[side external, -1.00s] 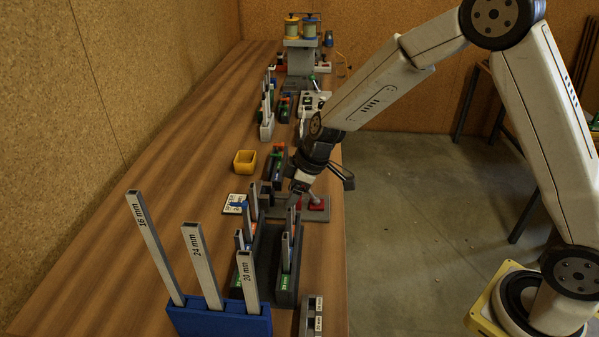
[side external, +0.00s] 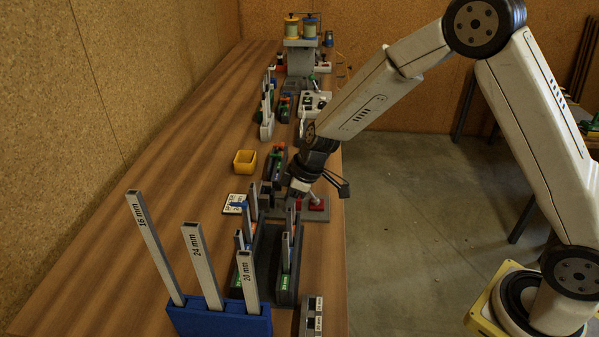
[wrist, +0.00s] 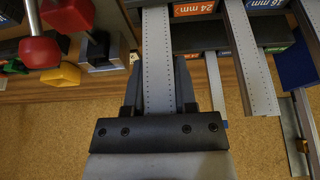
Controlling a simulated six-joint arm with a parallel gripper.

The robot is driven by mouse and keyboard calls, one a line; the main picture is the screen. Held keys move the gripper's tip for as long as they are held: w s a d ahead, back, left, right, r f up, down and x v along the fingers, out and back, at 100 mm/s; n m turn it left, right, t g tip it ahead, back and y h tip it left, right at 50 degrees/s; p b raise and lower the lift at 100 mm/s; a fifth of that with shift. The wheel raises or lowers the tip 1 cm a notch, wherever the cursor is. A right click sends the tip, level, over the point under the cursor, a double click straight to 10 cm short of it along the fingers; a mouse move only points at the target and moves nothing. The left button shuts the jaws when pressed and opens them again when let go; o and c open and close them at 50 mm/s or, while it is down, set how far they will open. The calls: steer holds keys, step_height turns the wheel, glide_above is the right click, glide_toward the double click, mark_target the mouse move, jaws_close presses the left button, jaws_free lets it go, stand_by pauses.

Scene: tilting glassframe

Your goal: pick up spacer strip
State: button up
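In the wrist view, a grey perforated spacer strip (wrist: 157,40) runs between the two dark fingers of my gripper (wrist: 159,88). The fingers lie along both its edges, and I cannot tell whether they press on it. Another perforated strip (wrist: 247,55) stands to the right, apart from my gripper. In the side view, my gripper (side external: 297,190) is low over the far end of the dark strip rack (side external: 264,262); its fingertips are hard to make out there.
A blue holder (side external: 220,320) with tall bars marked 16, 24 and 20 mm stands in the foreground. A red knob (wrist: 40,51) is left of my gripper in the wrist view. The table's left side is clear.

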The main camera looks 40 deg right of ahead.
jaws_close()
steer(key=shift+r, duration=0.1)
step_height(320, 180, up, 10)
stand_by(0.6)
steer(key=shift+w, duration=0.15)
stand_by(0.4)
steer(key=w+d+r, duration=0.1)
steer(key=w+r, duration=0.1)
steer(key=w, duration=1)
steer(key=shift+d, duration=0.35)
steer(key=shift+w+r, duration=0.1)
